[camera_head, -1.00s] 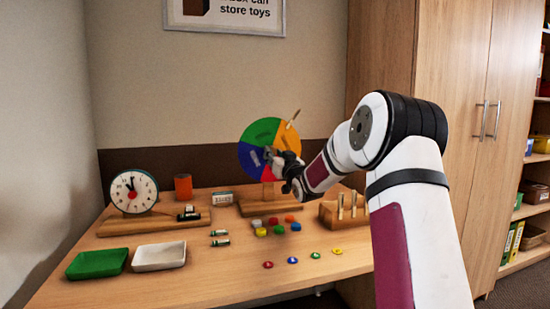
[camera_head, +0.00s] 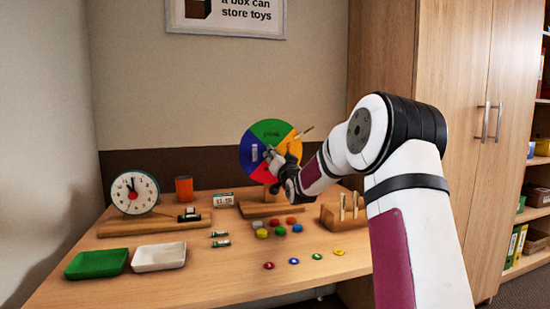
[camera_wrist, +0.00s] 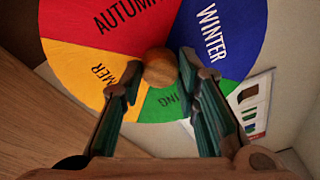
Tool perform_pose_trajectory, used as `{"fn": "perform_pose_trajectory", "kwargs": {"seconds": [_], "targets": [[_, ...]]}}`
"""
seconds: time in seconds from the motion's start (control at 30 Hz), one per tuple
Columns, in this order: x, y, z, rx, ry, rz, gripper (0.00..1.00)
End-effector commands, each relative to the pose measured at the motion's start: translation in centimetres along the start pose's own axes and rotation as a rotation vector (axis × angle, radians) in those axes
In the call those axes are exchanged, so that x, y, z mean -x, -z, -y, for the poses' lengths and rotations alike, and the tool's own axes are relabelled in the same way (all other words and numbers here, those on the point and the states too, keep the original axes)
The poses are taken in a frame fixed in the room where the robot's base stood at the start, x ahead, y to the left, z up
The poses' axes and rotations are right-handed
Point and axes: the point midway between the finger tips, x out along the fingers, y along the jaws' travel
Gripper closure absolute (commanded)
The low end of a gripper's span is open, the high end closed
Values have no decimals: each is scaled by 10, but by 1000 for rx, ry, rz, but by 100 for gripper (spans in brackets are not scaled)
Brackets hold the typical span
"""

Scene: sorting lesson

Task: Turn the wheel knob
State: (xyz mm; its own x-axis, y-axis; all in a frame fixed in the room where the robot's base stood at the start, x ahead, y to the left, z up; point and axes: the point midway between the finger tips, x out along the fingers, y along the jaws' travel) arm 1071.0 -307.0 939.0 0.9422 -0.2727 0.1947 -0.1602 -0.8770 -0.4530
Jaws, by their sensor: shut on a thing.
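The season wheel (camera_head: 272,131) stands upright on a wooden base at the back of the table, with green at the top, yellow right, red at the bottom and blue left. In the wrist view the wheel (camera_wrist: 105,25) shows its season words, and the round wooden knob (camera_wrist: 160,66) sits near where the sectors meet. My gripper (camera_head: 270,156) is at the wheel's face. In the wrist view my gripper (camera_wrist: 158,72) has its fingers on both sides of the knob, shut on it. The knob is hidden in the head view.
A wooden pointer (camera_head: 304,132) stands at the wheel's upper right. A block with pegs (camera_head: 342,216) is at right. Coloured discs, a clock (camera_head: 134,193), an orange cup (camera_head: 184,189), a green tray (camera_head: 97,264) and a white tray (camera_head: 159,257) are on the table.

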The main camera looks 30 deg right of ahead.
Motion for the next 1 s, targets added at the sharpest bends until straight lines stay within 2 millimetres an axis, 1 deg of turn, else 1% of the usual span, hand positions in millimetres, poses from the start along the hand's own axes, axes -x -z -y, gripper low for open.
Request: {"fn": "perform_pose_trajectory", "kwargs": {"seconds": [0.23,0.27,0.3,0.33,0.63,0.73,0.87,1.0], "targets": [[0,-1,-1,1,-2,3,99],[0,-1,-1,1,-2,3,64],[0,-1,-1,1,-2,3,55],[0,-1,-1,1,-2,3,50],[1,0,0,2,-1,1,50],[5,0,0,3,-1,1,50],[21,0,0,4,-1,2,50],[47,0,-1,3,-2,2,50]]}}
